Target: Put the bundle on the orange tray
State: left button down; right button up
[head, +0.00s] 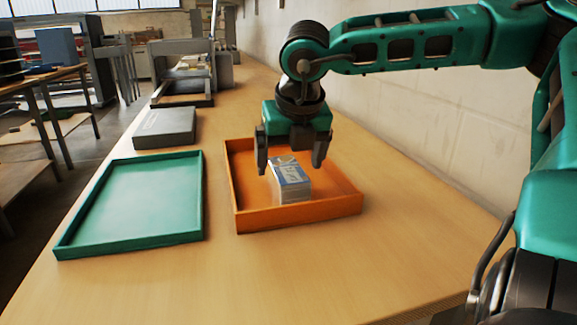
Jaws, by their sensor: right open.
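My right gripper (291,165) is open above the orange tray, pointing down. Its fingers are spread wide around the upper part of the bundle in this view, with one on each side. I cannot tell whether the fingertips are level with the bundle or above it; no finger is seen pressing on it. My left gripper is not in view.
An empty green tray (131,242) lies on the wooden table (250,285) left of the orange tray. A grey flat box (166,128) and a laminator-like machine (184,75) stand further back. A wall (400,125) runs along the right. The front of the table is clear.

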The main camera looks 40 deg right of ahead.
jog(key=p+v, duration=0.1)
jog(key=v, duration=0.7)
jog(key=shift+r, duration=0.35)
jog(key=shift+s, duration=0.1)
